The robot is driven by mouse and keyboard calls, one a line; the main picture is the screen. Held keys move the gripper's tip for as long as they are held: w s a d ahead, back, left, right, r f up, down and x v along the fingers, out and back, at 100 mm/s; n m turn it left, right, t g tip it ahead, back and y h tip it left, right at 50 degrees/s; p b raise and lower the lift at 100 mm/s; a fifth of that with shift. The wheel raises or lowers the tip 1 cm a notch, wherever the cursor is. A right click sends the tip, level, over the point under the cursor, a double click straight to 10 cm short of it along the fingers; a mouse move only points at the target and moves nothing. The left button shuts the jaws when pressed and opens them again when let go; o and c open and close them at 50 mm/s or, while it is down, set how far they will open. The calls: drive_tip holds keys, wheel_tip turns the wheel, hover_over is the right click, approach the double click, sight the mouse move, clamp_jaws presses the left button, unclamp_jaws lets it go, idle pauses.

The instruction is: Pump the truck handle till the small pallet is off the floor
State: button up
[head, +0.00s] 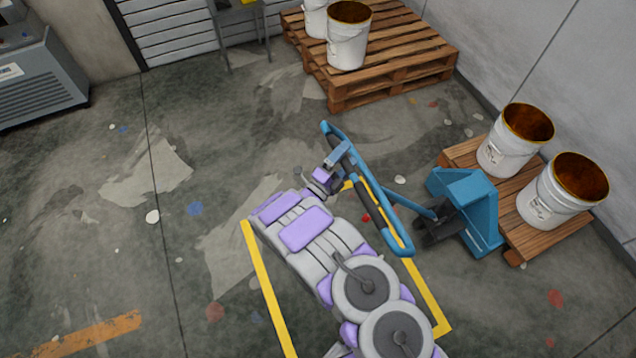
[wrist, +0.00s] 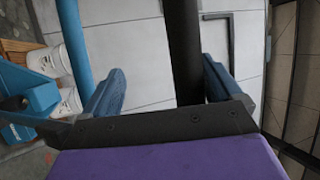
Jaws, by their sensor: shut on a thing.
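The blue pallet truck (head: 478,212) stands at the right, with its forks end at the small wooden pallet (head: 530,240). Two white buckets with brown contents stand on this pallet. The truck's looped handle (head: 398,236) leans left from the truck, low over the floor. My gripper (head: 341,158) is shut on the handle's dark grip bar. In the wrist view the dark bar (wrist: 183,45) runs between the two blue fingers of my gripper (wrist: 165,82). The pallet sits low; I cannot tell whether there is a gap under it.
A larger wooden pallet (head: 390,73) with white buckets (head: 348,45) stands at the back. A yellow floor outline (head: 268,285) lies around my arm. A grey machine (head: 42,75) stands at the far left. A wall is close behind the small pallet. The left floor is clear.

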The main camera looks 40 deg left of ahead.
drive_tip(key=v, duration=0.3)
drive_tip(key=d+p+v, duration=0.1)
drive_tip(key=v, duration=0.2)
drive_tip(key=r+v, duration=0.1)
drive_tip(key=v, duration=0.2)
drive_tip(key=shift+s+d+p, duration=0.25)
drive_tip(key=shift+s+p, duration=0.1)
drive_tip(key=shift+p, duration=0.05)
drive_tip(key=shift+c, duration=1.2)
drive_tip(key=v, duration=0.5)
drive_tip(key=shift+a+r+p, duration=0.1)
drive_tip(key=shift+a+p, duration=0.15)
drive_tip(key=shift+p, duration=0.15)
drive_tip(key=shift+a, duration=0.1)
